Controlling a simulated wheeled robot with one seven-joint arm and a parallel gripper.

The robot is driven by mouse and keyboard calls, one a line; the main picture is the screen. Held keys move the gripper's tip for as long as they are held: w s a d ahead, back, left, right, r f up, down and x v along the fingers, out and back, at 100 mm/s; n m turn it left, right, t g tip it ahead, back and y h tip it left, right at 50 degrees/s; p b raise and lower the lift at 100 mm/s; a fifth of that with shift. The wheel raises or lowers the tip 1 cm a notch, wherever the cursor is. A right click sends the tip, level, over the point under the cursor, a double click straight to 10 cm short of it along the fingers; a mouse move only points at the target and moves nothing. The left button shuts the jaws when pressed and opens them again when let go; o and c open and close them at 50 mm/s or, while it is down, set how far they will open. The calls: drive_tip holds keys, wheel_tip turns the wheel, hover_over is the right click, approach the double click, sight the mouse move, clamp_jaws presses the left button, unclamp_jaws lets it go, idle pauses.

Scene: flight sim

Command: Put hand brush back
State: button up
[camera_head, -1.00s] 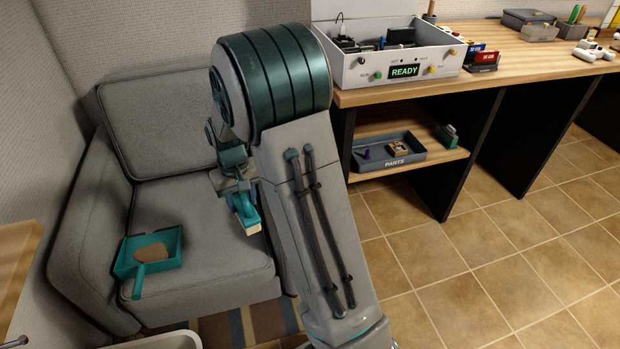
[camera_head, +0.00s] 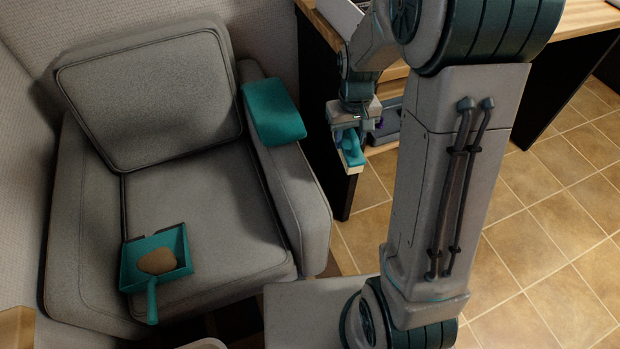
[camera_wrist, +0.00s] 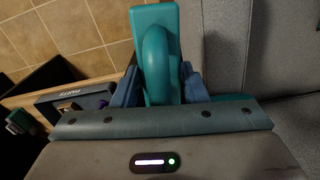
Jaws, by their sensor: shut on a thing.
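My gripper (camera_head: 352,128) is shut on the teal hand brush (camera_head: 351,152) and holds it in the air, just right of the armchair's right armrest, in front of the desk's dark side panel. In the wrist view, my gripper (camera_wrist: 160,88) has a blue finger on each side of the hand brush's handle (camera_wrist: 160,45). A pale bristle edge shows at the brush's lower end in the head view. A teal dustpan (camera_head: 177,241) with a brown heap in it lies on the armchair seat, apart from the brush.
The grey armchair (camera_head: 205,195) fills the left, with a teal cloth (camera_head: 273,112) over its right armrest. The wooden desk (camera_head: 590,18) stands at the back right. A parts tray (camera_wrist: 78,95) sits on its shelf. Tiled floor (camera_head: 545,245) is open at right.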

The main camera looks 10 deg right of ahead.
sight(354, 160)
drive_tip(key=shift+n, duration=0.8)
drive_tip(key=s+r, duration=0.1)
drive_tip(key=s, duration=0.1)
drive_tip(key=s+r+p, duration=0.2)
drive_tip(key=s, duration=0.1)
drive_tip(key=shift+s+d+r, duration=0.1)
drive_tip(key=shift+s+r, duration=0.1)
drive_tip(key=shift+s, duration=0.1)
drive_tip(key=shift+w+a+f+b, duration=0.1)
drive_tip(key=shift+a+f+b, duration=1)
drive_tip(key=shift+a+f, duration=4.5)
drive_tip(key=shift+a, duration=0.1)
drive_tip(key=shift+f, duration=0.1)
drive_tip(key=o, duration=0.9)
